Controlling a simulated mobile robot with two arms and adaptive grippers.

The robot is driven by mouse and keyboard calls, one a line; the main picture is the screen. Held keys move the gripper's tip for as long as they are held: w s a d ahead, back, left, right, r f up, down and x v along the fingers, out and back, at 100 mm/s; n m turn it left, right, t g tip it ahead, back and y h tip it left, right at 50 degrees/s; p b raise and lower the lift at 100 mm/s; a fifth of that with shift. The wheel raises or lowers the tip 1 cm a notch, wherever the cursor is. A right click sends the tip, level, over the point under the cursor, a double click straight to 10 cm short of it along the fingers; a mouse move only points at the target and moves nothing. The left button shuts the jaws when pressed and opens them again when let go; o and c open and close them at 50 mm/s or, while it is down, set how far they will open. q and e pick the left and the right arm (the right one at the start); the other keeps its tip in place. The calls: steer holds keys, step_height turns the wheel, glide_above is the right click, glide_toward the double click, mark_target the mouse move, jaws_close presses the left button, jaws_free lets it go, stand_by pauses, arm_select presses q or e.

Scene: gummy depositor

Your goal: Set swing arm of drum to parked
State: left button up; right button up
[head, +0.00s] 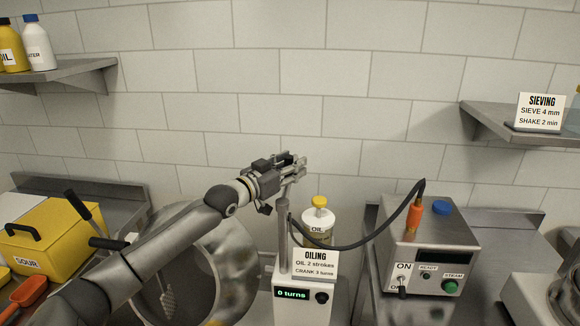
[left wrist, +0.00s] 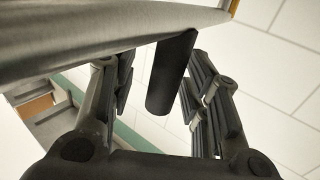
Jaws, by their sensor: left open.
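The steel drum (head: 235,262) stands behind my left forearm, which hides part of it. A grey upright post (head: 283,235) rises beside the drum at its right. My left gripper (head: 292,168) is at the top of this post. In the left wrist view, a thick steel bar (left wrist: 90,35) crosses the top left, and a black cylindrical handle (left wrist: 172,75) lies between the two spread fingers of the left gripper (left wrist: 165,95). The fingers look apart from the handle. In the head view the gripper hides the post's top. My right gripper is not in view.
An oil bottle (head: 319,226) and the oiling sign (head: 315,264) stand close right of the post, above a display reading 0 turns (head: 292,294). A black hose runs from there to the steam box (head: 430,240).

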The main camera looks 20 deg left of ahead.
arm_select(q)
steer(key=v, duration=1.2)
stand_by(0.5)
